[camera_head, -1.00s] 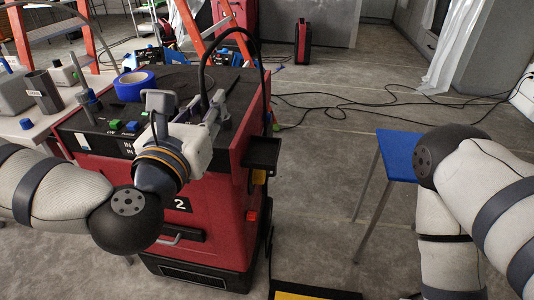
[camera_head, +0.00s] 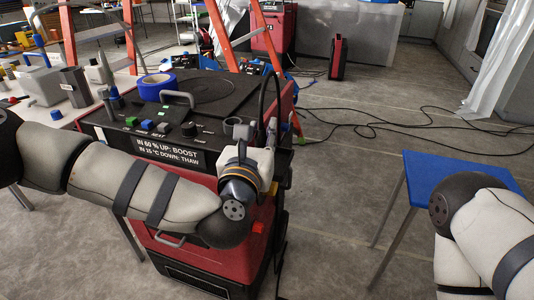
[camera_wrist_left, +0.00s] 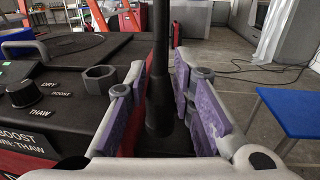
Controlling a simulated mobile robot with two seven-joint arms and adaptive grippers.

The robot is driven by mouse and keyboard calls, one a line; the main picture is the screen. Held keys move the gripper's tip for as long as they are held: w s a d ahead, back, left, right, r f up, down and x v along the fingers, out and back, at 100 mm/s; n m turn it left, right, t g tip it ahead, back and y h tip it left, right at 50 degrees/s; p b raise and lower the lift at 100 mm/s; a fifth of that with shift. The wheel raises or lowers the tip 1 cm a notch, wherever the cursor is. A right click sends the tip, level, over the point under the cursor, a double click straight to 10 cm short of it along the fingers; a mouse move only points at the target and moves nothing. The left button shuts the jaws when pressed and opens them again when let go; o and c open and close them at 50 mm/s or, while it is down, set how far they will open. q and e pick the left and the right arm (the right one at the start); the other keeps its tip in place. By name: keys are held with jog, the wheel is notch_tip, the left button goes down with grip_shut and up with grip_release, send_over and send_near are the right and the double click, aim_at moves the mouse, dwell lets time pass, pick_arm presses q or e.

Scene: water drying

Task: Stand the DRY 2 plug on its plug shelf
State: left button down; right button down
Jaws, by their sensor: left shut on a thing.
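My left gripper (camera_head: 266,134) is at the right edge of the red drying machine (camera_head: 195,252), past its black top. In the left wrist view, its purple-padded fingers (camera_wrist_left: 168,100) are on either side of a black plug (camera_wrist_left: 157,108), shut on it. The plug is upright, with its black cable (camera_wrist_left: 158,35) rising from the top; the cable also arches up in the head view (camera_head: 263,90). The plug's lower end is dark, and I cannot tell whether it touches the shelf. The plug shelf is mostly hidden behind my gripper. My right gripper is out of view.
The machine's top carries knobs (camera_head: 189,130), a grey hex holder (camera_wrist_left: 99,78) and blue tape (camera_head: 156,87). A blue table (camera_head: 455,176) stands at the right. Black cables (camera_head: 380,125) lie on the floor. Open floor lies between machine and blue table.

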pick_arm(q)
jog(key=w+f, duration=0.1)
jog(key=w+d+f, duration=0.1)
jog(key=f, duration=0.1)
jog(key=shift+w+f, duration=0.2)
jog(key=shift+w, duration=0.05)
notch_tip(320, 180, down, 4)
jog(key=shift+w+r+b, duration=0.15)
jog(key=shift+r+b, duration=0.1)
jog(key=shift+b, duration=0.15)
jog(key=shift+r, duration=0.1)
jog(key=shift+f, duration=0.3)
jog(key=c, duration=1.7)
grip_release()
jog(key=shift+r, duration=0.1)
jog(key=shift+o, duration=0.2)
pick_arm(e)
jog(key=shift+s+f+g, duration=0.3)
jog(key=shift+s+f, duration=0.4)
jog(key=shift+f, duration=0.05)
